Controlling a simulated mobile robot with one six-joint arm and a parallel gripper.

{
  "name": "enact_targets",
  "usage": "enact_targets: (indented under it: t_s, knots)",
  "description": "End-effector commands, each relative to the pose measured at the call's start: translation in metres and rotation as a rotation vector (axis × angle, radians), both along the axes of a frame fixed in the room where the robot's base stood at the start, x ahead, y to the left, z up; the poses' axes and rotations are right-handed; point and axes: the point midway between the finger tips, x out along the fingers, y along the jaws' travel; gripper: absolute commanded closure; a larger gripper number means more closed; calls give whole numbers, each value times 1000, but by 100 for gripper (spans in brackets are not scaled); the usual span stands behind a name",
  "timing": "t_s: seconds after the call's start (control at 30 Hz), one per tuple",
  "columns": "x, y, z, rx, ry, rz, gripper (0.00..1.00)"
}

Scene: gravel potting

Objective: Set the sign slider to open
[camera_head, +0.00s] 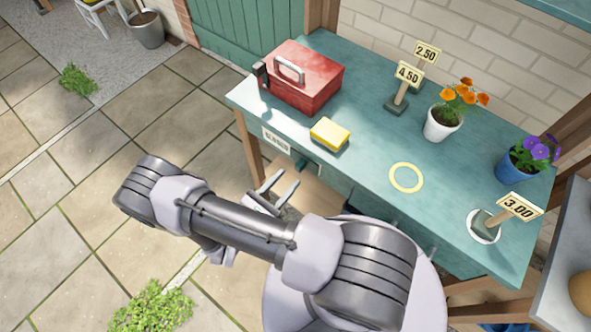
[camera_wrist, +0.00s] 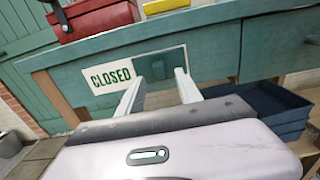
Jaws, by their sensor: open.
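The sign (camera_wrist: 109,77) on the front of the green table reads CLOSED in the wrist view. Its dark green slider plate (camera_wrist: 172,57) covers the right part, with a small knob (camera_wrist: 158,68) on it. In the head view the sign (camera_head: 276,141) is on the table's front edge, left of the yellow sponge. My gripper (camera_wrist: 160,80) is open and empty, its two fingers pointing at the slider. The knob appears between the fingertips in the wrist view; I cannot tell whether they touch it. The gripper also shows in the head view (camera_head: 290,178).
On the table are a red toolbox (camera_head: 309,84), a yellow sponge (camera_head: 330,134), a yellow ring (camera_head: 406,177), flower pots and price signs. Dark blue trays (camera_wrist: 262,108) sit below the tabletop at right. Paved floor is open at left.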

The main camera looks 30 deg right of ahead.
Motion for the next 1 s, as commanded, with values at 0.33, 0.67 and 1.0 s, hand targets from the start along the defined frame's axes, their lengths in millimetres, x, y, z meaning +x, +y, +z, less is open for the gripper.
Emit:
enact_targets:
  t_s: [0.33, 0.67, 1.0]
  knots:
    - [17, -48, 0, 0, 0, -2, 58]
    - [18, -50, 0, 0, 0, 0, 66]
    - [18, -50, 0, 0, 0, 0, 100]
